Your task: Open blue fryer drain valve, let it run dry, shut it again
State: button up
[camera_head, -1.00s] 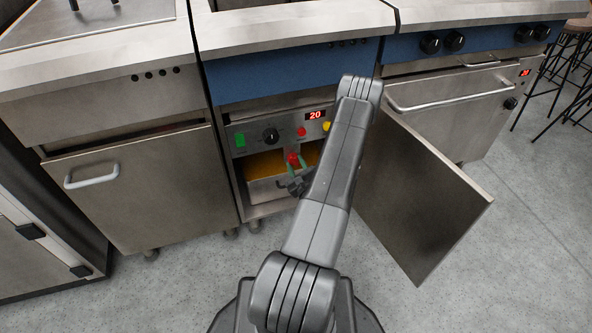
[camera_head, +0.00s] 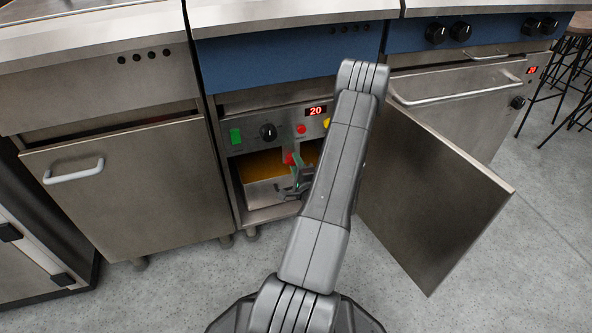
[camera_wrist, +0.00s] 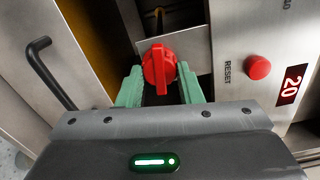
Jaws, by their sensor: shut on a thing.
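The blue-fronted fryer (camera_head: 285,62) stands in the middle of the head view, its cabinet open. The red drain valve handle (camera_head: 288,158) is inside, below the control panel. In the wrist view the red handle (camera_wrist: 158,68) sits between the two green fingers of my gripper (camera_wrist: 160,88), which is shut on it. In the head view my gripper (camera_head: 298,178) is partly hidden by my arm. Below the valve is a metal pan (camera_head: 268,192) with amber liquid (camera_head: 262,165). Whether liquid is running from the valve cannot be told.
The open cabinet door (camera_head: 430,195) stands out to the right of my arm. The control panel (camera_head: 250,134) has a black knob, a red reset button and a display reading 20. A closed cabinet (camera_head: 120,190) is at left, an oven (camera_head: 460,100) at right. Grey floor is free in front.

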jog(key=shift+n, duration=0.9)
jog(key=o, duration=1)
jog(key=shift+c, duration=0.2)
jog(key=p+v, duration=0.2)
jog(key=v, duration=1.2)
jog(key=shift+w, duration=0.1)
jog(key=b+x, duration=0.2)
jog(key=x, duration=1.1)
jog(key=shift+w+a, duration=0.15)
jog(key=shift+w, duration=0.25)
